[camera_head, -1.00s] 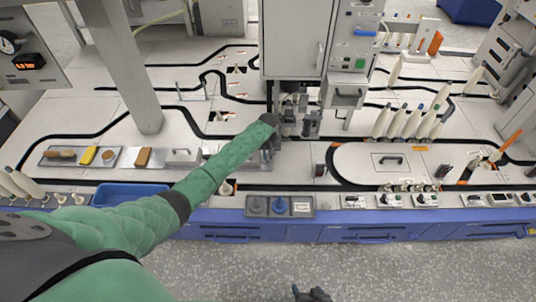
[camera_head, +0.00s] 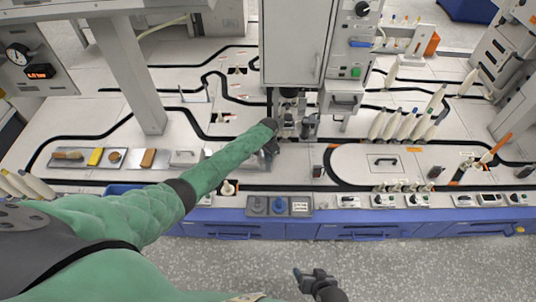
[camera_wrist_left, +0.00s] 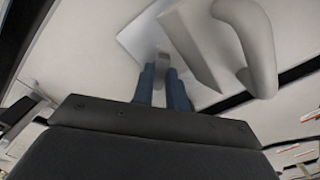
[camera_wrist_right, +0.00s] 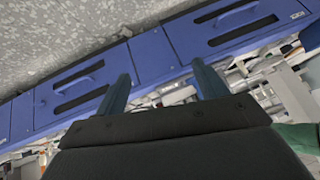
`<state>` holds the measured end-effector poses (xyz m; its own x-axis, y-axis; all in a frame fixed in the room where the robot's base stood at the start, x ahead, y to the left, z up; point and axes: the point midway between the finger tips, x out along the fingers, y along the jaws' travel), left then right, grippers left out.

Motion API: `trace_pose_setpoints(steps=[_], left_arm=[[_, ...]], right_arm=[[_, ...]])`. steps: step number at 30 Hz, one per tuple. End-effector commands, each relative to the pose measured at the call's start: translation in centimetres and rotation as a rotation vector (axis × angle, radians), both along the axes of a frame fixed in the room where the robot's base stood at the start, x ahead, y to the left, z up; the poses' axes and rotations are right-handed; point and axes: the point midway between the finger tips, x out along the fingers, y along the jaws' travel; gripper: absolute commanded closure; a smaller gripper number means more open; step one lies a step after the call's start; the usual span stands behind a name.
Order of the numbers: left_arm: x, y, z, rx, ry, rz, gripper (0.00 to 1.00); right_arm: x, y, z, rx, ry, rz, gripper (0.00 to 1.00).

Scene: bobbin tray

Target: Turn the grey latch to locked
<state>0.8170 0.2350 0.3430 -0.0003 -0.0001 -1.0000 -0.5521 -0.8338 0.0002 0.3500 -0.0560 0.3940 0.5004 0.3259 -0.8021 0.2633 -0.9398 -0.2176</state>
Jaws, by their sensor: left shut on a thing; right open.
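In the left wrist view, a small grey tab, which looks like the grey latch (camera_wrist_left: 162,62), stands on a pale plate. My left gripper (camera_wrist_left: 165,77) is shut on it with its two blue fingers either side. In the head view, my left arm reaches to the machine below the white cabinet, and the latch and left fingertips cannot be made out there. My right gripper (camera_wrist_right: 163,82) is open and empty. In the head view the right gripper (camera_head: 309,274) is low, over the floor in front of the bench. Whether the latch is at locked cannot be told.
A large grey handle (camera_wrist_left: 255,45) stands close to the right of the left fingers. The white cabinet (camera_head: 294,42) hangs above the work spot. A grey tray of knobs (camera_head: 279,206) is at the bench front, above blue drawers (camera_head: 380,232). The floor in front is clear.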

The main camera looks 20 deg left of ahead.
Motion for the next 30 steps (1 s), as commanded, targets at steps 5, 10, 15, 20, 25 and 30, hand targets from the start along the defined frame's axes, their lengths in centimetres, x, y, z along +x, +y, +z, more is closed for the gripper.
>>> trace_pose_setpoints(steps=[5,10,15,20,25,30], left_arm=[[0.0,0.0,0.1,0.001,0.000,-0.165,1.00],[0.0,0.0,0.1,0.000,0.000,-0.323,1.00],[0.0,0.0,0.0,0.000,0.001,-0.465,1.00],[0.0,0.0,0.0,0.000,0.000,-0.573,1.00],[0.0,0.0,0.0,0.000,0.000,-0.653,1.00],[0.0,0.0,0.0,0.001,-0.001,-0.701,1.00]], right_arm=[[0.1,0.0,2.5,-0.002,0.019,0.007,0.28],[0.1,0.0,3.9,-0.004,0.032,0.013,0.28],[0.1,0.0,4.5,-0.005,0.040,0.015,0.28],[0.1,0.0,4.8,-0.006,0.043,0.017,0.28],[0.1,0.0,4.9,-0.006,0.043,0.017,0.28],[0.0,0.0,5.0,-0.006,0.044,0.018,0.28]])
